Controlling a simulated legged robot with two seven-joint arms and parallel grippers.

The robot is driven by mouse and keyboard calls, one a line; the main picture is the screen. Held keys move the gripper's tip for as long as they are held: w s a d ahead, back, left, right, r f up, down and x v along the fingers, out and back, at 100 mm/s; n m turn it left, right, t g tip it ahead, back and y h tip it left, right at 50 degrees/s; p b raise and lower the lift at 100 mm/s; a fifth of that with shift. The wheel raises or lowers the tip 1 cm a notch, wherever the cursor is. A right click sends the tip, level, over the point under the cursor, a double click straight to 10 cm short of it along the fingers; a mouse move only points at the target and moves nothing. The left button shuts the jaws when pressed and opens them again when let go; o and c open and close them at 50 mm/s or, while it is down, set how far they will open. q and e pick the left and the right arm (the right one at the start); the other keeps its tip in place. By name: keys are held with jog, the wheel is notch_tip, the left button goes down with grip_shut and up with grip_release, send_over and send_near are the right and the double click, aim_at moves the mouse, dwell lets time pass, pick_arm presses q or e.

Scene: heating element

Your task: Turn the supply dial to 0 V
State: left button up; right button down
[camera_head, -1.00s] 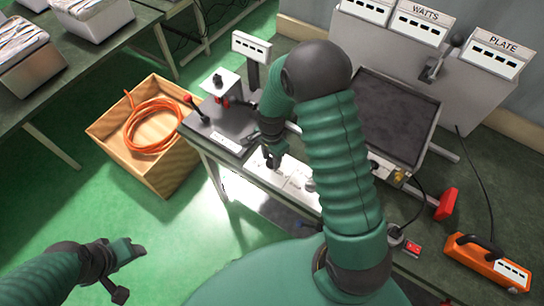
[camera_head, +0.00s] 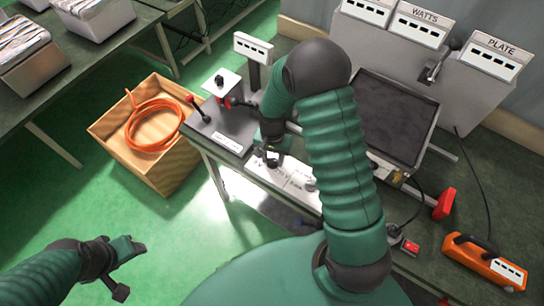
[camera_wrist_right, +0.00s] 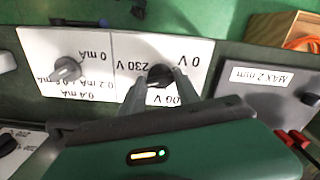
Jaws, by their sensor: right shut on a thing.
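The supply dial is a small black knob (camera_wrist_right: 160,74) on a white panel marked 0 V, 230 V and a third, partly covered voltage. My right gripper (camera_wrist_right: 160,88) is shut on this knob, with a finger on each side. Which mark the knob points at is hard to tell. My left gripper (camera_head: 132,268) is open and empty over the floor.
A grey mA dial (camera_wrist_right: 67,69) sits beside the supply dial. A box labelled MAX 2 mm (camera_wrist_right: 265,78) with red-knobbed levers adjoins the panel. A wooden crate (camera_head: 110,140) with an orange hose (camera_head: 152,125) stands on the floor. An orange device (camera_head: 485,262) lies at right.

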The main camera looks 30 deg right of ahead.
jog(key=n, duration=0.3)
jog(key=n+p, duration=0.1)
jog(key=n, duration=0.1)
jog(key=shift+w+d+r, duration=0.15)
jog(key=shift+w+r, duration=0.1)
jog(key=shift+w, duration=0.1)
jog(key=n+p, duration=0.1)
jog(key=n, duration=0.5)
jog(key=shift+p, duration=0.3)
jog(key=n+p, duration=0.1)
jog(key=n, duration=0.4)
jog(key=shift+p, duration=0.35)
jog(key=n+p, duration=0.1)
jog(key=n, duration=0.3)
jog(key=shift+n+p, duration=0.35)
jog(key=shift+n, duration=0.05)
jog(key=n+p, duration=0.2)
jog(key=n, duration=0.3)
jog(key=shift+n, duration=0.3)
jog(key=n+p, duration=0.2)
jog(key=n, duration=0.2)
jog(key=n+p, duration=0.2)
jog(key=n, duration=0.3)
jog(key=shift+s+f, duration=0.1)
jog(key=shift+s, duration=0.05)
jog(key=shift+f+n+p, duration=0.1)
jog(key=shift+n+p, duration=0.7)
jog(key=shift+n, duration=1.1)
jog(key=shift+s, duration=0.1)
